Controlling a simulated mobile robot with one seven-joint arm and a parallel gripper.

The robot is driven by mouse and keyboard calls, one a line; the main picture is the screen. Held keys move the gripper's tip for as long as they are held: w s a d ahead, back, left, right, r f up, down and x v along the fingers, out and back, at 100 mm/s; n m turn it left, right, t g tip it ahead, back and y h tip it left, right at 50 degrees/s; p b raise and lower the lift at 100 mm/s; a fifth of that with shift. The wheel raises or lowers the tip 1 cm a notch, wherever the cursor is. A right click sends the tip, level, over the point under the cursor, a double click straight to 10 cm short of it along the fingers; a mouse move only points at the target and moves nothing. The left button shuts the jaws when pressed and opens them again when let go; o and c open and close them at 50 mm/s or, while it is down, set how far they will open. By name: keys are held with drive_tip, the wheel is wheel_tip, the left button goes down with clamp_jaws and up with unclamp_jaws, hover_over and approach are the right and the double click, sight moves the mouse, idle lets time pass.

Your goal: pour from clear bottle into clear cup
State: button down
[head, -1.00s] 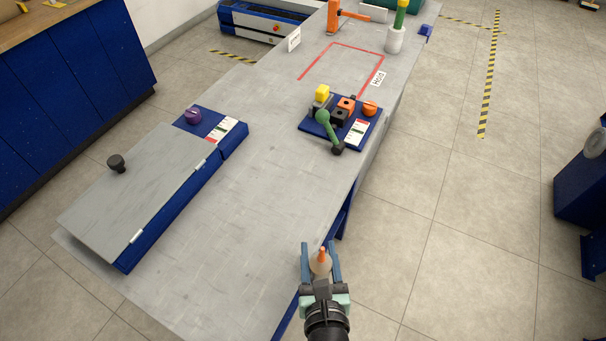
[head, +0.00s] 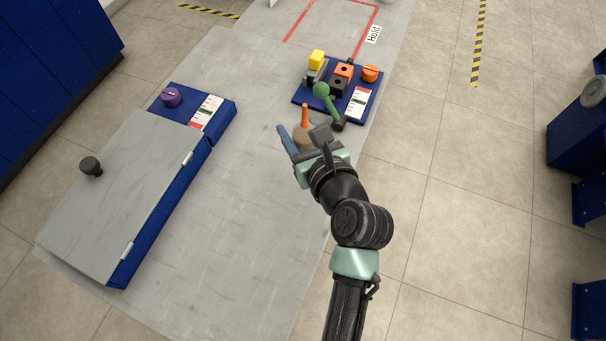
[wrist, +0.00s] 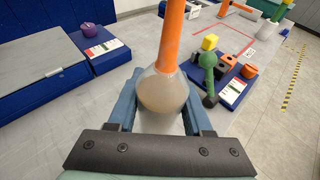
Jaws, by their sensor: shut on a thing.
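A flask-like thing with a rounded, see-through-looking body and a tall orange neck (head: 305,116) is held in my gripper (head: 302,134). In the wrist view the blue fingers stand on both sides of its greyish-beige lower body (wrist: 163,94), and the orange neck rises upward out of the picture. I cannot tell whether this is the clear bottle. My gripper is shut on it, over the grey table (head: 240,190), in front of the blue control board. No clear cup is recognisable in these views.
The blue control board (head: 302,94) carries a green-knobbed lever (head: 321,90), a yellow block and orange knobs. A grey-lidded blue box (head: 120,195) with a purple knob (head: 171,97) lies left. A red outline (head: 325,8) marks a bare area behind. The table middle is clear.

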wheel_tip(320, 180, down, 8)
drive_tip(key=shift+r+b, duration=0.2)
drive_tip(key=shift+b, duration=0.75)
drive_tip(key=shift+f+p, duration=0.3)
drive_tip(key=shift+f, duration=0.6)
drive_tip(key=shift+f, duration=0.2)
drive_tip(key=shift+c, duration=1.6)
unclamp_jaws()
drive_tip(key=shift+f+b, duration=0.25)
drive_tip(key=shift+b, duration=0.6)
drive_tip(key=v, duration=0.8)
drive_tip(key=r+p+v, duration=0.1)
drive_tip(key=v, duration=0.4)
drive_tip(key=shift+a, duration=0.1)
drive_tip(key=shift+w, duration=0.1)
